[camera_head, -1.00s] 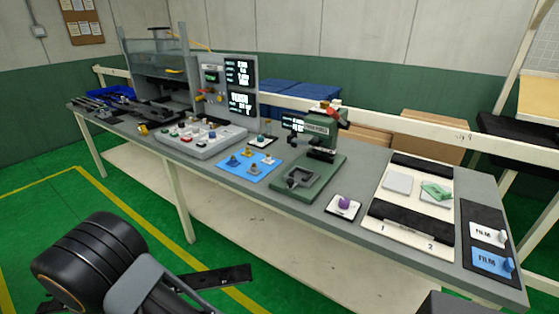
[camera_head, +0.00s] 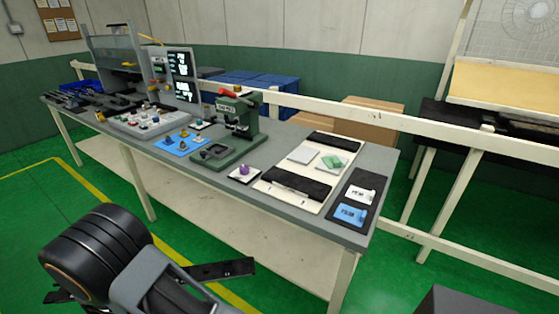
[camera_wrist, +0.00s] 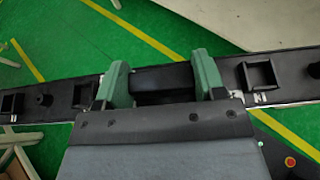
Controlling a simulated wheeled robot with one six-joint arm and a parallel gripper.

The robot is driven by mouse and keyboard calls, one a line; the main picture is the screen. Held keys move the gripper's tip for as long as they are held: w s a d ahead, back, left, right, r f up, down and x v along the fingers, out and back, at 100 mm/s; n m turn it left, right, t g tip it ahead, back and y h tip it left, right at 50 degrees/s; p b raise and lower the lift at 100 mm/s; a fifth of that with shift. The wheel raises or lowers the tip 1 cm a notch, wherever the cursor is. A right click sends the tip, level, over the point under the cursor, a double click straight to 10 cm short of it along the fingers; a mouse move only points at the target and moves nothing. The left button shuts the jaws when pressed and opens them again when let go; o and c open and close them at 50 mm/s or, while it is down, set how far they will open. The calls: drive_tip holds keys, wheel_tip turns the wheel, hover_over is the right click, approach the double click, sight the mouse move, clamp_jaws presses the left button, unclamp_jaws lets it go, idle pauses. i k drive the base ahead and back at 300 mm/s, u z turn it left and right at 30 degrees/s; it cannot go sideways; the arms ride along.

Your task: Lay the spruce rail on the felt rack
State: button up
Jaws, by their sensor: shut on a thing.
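My gripper (camera_wrist: 161,75) is shut on a long dark rail (camera_wrist: 285,73) in the wrist view, with one green finger on each side of the rail's raised middle. The rail has square sockets and round posts along it. It also shows in the head view (camera_head: 222,269), held out over the green floor, partly hidden behind my arm. Its dark finish makes the spruce colour hard to confirm. A dark-topped bench (camera_head: 440,120) stands at the right in the head view. I cannot tell for certain whether this is the felt rack.
A long grey workbench (camera_head: 374,182) carries a green press (camera_head: 240,115), a white board (camera_head: 270,184) with black strips, and film pads (camera_head: 352,213). Dark rails (camera_head: 70,100) lie at its far left end. Pale railings (camera_head: 440,130) run behind it. Open green floor lies in front.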

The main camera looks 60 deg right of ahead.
sight(321, 166)
drive_tip(key=z, duration=1.3)
